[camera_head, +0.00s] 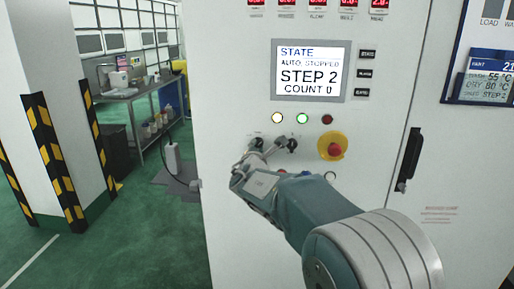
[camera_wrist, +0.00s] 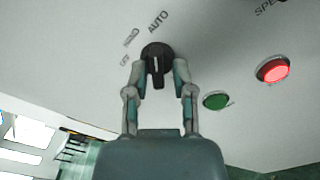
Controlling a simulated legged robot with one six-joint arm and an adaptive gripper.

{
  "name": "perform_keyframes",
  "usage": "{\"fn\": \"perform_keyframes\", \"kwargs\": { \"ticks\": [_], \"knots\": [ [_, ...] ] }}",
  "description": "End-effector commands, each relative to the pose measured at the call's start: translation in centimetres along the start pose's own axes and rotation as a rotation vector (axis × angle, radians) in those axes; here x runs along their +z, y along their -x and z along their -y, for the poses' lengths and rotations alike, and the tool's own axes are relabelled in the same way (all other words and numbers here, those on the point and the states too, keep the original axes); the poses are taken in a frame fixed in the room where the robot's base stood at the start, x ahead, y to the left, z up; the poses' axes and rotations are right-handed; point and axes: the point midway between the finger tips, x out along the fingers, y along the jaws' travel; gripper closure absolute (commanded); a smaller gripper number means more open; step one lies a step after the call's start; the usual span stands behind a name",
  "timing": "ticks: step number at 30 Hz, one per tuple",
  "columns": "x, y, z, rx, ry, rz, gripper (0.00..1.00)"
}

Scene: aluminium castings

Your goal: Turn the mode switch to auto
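The mode switch (camera_wrist: 157,52) is a round black knob with a raised handle on the white panel, under the printed words OFF, HAND and AUTO. In the wrist view its handle runs toward the bottom of the picture; the exact setting is unclear. My gripper (camera_wrist: 159,72) has one finger on each side of the knob, with gaps beside the narrow handle, so it looks open around it. In the head view my gripper (camera_head: 266,150) is at the row of knobs and partly hides them. The display (camera_head: 310,70) reads AUTO STOPPED, STEP 2, COUNT 0.
A green button (camera_wrist: 215,101) and a red button (camera_wrist: 273,69) lie right of the switch. A red emergency stop on yellow (camera_head: 332,146) and a black door handle (camera_head: 409,158) are to the right. A striped pillar (camera_head: 60,95) stands left; green floor is open beside it.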

Motion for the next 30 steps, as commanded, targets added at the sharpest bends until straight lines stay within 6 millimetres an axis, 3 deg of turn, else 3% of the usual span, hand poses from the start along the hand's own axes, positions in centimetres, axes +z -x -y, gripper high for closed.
{"fn": "perform_keyframes", "kwargs": {
  "ticks": [14, 30],
  "knots": [
    [0.3, 0.9, -0.2, 0.004, -0.001, 0.003, 0.50],
    [-0.1, 10.6, -0.2, 0.004, 0.000, 0.001, 0.50]
  ]
}}
